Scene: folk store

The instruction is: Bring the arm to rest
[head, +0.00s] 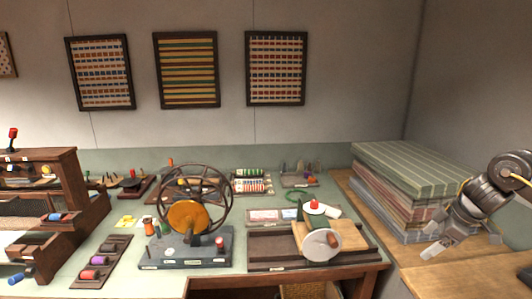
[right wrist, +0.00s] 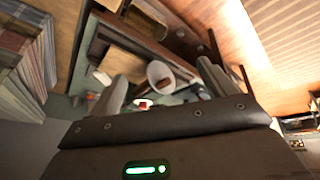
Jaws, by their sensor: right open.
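My right arm comes in at the right edge of the head view. Its gripper (head: 443,245) is in front of the stack of folded striped cloth, at the right end of the table. In the right wrist view the two fingers of the gripper (right wrist: 163,88) stand apart with nothing held between them. I cannot tell whether the gripper touches the wooden surface below. My left arm and gripper are not in view.
The cloth stack (head: 405,185) stands on a wooden top (head: 490,252) beside the gripper. To its left is a winding device with a white disc (head: 321,244), then a spoked wheel (head: 195,205) and a spool tray (head: 100,262). A wooden loom (head: 60,170) stands far left.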

